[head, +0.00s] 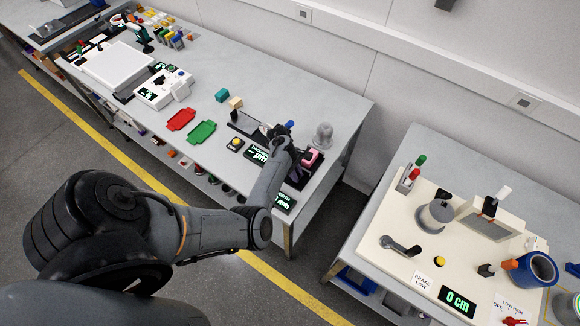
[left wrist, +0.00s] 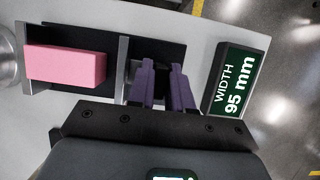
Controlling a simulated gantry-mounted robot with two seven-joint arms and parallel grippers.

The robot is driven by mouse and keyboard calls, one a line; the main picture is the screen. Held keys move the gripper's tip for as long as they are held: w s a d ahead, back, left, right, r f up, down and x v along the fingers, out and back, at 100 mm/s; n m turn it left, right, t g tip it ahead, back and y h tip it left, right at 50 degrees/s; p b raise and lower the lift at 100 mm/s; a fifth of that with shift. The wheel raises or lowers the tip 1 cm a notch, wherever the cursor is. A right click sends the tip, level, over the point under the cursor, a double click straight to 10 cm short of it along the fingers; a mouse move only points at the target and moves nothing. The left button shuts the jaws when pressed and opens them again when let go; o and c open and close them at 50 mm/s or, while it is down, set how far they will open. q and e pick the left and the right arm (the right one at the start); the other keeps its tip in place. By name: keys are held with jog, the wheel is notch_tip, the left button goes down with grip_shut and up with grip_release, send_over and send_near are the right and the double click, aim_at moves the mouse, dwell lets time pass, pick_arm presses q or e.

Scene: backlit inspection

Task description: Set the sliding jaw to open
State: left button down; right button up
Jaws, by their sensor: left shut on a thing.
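A vise-like fixture lies under my left gripper. In the left wrist view, a pink block (left wrist: 66,65) lies on its black base beside a grey plate at the left. The sliding jaw (left wrist: 123,70), an upright grey plate, stands right of the block with a gap between them. My left gripper's purple fingers (left wrist: 160,70) are just right of this plate, closed on a dark part that they mostly hide, apparently the jaw's grip. The display (left wrist: 235,82) reads WIDTH 95 mm. In the head view my left gripper (head: 294,174) is beside the pink block (head: 312,157).
A grey domed object (head: 323,136) stands behind the fixture. A green tray (head: 202,132), a red tray (head: 181,119) and a yellow button (head: 236,144) are to its left. The table's right end is close, with a gap before a second table (head: 395,165).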

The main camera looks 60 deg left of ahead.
pick_arm(q)
jog(key=shift+r, duration=0.1)
jog(key=c, duration=1.4)
grip_release()
jog(key=shift+s, duration=0.1)
jog(key=shift+o, duration=1.4)
jog(key=shift+s+d, duration=0.1)
jog(key=shift+s, duration=0.05)
pick_arm(e)
jog(key=shift+s+f, duration=0.15)
jog(key=shift+s, duration=0.15)
pick_arm(q)
jog(key=v, duration=1)
jog(key=shift+r+p, duration=0.35)
pick_arm(e)
jog(key=shift+r, duration=0.4)
